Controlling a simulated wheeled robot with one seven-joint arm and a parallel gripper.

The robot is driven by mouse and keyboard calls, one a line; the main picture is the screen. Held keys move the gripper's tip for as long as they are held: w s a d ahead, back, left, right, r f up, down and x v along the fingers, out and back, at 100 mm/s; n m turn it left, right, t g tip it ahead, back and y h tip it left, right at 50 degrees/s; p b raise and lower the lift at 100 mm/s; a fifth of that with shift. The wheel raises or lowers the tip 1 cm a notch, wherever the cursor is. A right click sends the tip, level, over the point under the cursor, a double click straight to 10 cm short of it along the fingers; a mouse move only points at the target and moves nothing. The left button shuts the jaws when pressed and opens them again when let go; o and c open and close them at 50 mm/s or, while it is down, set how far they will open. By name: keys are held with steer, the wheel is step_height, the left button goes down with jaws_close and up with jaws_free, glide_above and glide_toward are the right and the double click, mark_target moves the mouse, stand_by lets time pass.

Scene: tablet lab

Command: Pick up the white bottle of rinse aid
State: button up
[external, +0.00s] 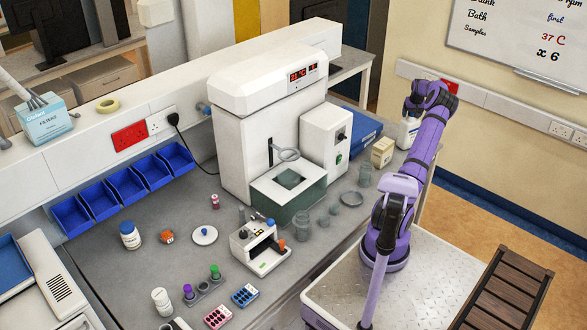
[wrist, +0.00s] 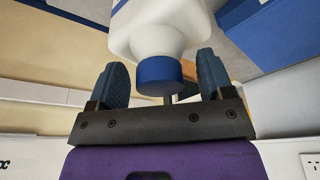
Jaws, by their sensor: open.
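The white bottle (external: 407,134) with a blue cap stands at the far right end of the bench, partly hidden by my arm. In the wrist view the white bottle (wrist: 165,30) has its blue cap (wrist: 159,75) towards me, and its far end is cut off by the frame. My gripper (external: 412,112) is over the bottle's top in the external view. In the wrist view my gripper (wrist: 162,72) is open, with one finger on each side of the cap and neck. Gaps show between the fingers and the cap. Any label is not readable.
A cream box (external: 382,152) stands just left of the bottle, and a blue case (external: 354,131) lies behind it. A glass jar (external: 364,174) and the large white machine (external: 270,120) are further left. The wall (external: 480,130) rises beyond the bench end.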

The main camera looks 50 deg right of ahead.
jaws_close()
steer(key=shift+r, duration=0.1)
steer(key=shift+r, duration=0.1)
